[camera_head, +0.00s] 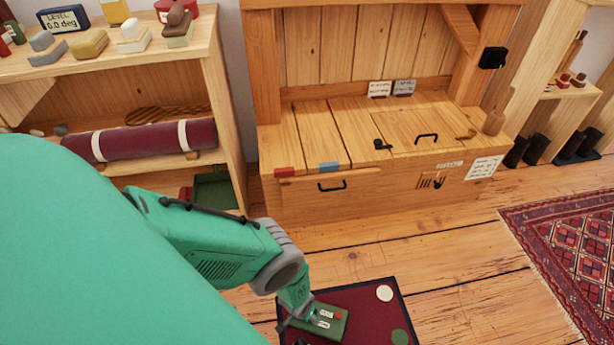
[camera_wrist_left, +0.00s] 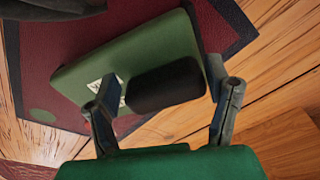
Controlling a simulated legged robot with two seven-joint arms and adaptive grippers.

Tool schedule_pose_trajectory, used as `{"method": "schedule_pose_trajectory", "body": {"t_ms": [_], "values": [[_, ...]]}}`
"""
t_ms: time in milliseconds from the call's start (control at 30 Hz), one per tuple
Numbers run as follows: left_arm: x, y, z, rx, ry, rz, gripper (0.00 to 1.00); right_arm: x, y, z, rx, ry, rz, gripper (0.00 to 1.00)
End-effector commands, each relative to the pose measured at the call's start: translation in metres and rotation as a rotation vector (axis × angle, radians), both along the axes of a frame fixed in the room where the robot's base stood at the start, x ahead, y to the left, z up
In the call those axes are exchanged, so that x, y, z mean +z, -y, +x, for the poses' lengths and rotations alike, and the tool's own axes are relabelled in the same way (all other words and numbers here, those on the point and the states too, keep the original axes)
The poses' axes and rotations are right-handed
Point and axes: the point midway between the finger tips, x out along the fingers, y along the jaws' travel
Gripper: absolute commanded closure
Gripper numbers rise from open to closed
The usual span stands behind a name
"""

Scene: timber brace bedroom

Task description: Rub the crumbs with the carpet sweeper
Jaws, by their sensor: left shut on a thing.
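My left gripper (camera_head: 300,318) is at the sweeper's left end in the head view. In the left wrist view the gripper (camera_wrist_left: 160,92) has a finger on each side of the black grip, shut on it. I cannot make out any crumbs. My right gripper is not in view.
A pale disc (camera_head: 385,293) and a green disc (camera_head: 399,337) are on the mat. A wooden bench chest (camera_head: 330,203) stands behind, with a shelf unit (camera_head: 228,120) at left. A patterned rug (camera_head: 570,240) lies at right. Floorboards between are clear.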

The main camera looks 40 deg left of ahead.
Motion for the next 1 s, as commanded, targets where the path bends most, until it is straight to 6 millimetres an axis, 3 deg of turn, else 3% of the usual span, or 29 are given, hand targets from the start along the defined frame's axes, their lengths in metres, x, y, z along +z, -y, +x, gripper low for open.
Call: {"method": "schedule_pose_trajectory", "body": {"t_ms": [1000], "values": [[-0.001,-0.043,-0.051,0.001,-0.005,0.001,0.78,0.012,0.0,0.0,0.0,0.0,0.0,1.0]]}}
